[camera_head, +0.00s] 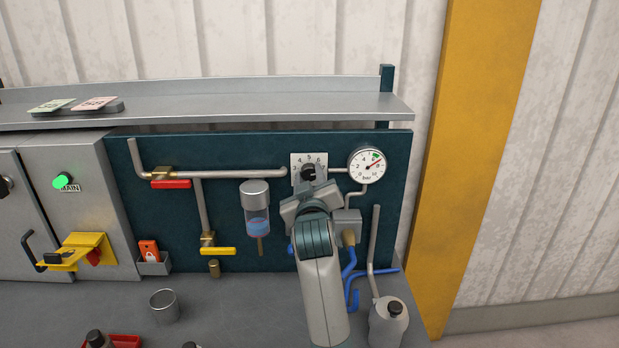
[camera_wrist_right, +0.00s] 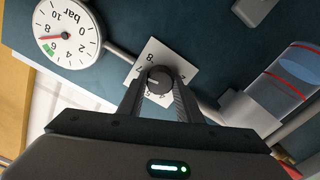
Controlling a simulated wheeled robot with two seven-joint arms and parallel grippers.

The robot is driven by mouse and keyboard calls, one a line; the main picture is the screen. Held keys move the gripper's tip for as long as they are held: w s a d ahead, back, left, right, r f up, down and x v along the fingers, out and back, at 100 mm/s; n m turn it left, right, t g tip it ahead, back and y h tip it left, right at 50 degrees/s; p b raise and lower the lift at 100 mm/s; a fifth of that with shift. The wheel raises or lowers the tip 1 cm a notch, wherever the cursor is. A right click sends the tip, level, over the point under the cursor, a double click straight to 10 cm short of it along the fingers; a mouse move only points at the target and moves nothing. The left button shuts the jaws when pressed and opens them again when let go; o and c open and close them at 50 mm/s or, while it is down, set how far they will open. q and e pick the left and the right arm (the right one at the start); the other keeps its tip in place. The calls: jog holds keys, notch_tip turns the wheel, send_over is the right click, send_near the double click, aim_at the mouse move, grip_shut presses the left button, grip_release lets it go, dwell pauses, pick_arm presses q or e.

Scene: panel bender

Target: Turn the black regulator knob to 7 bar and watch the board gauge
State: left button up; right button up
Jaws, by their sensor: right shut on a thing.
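The black regulator knob (camera_head: 308,172) sits on a white numbered plate (camera_head: 297,161) on the dark blue board. My right gripper (camera_head: 308,182) is shut on the knob from the front. In the right wrist view the two fingers (camera_wrist_right: 159,90) close around the sides of the knob (camera_wrist_right: 158,80), in front of the plate (camera_wrist_right: 172,56). The knob's exact setting is hard to read. The round white board gauge (camera_head: 367,163) is right of the knob. Its red needle points up and right, beside a green patch. The gauge also shows in the right wrist view (camera_wrist_right: 68,32). My left gripper is out of view.
Left of the knob are a clear filter bowl (camera_head: 257,215) and pipes with red (camera_head: 171,184) and yellow (camera_head: 218,251) valve handles. A grey can (camera_head: 388,322) stands right of my forearm. A metal cup (camera_head: 164,305) stands on the bench. A shelf (camera_head: 240,88) runs above the board.

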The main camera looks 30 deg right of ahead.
jog(key=shift+f, duration=0.2)
jog(key=o, duration=1)
jog(key=shift+o, duration=0.2)
jog(key=shift+r, duration=0.1)
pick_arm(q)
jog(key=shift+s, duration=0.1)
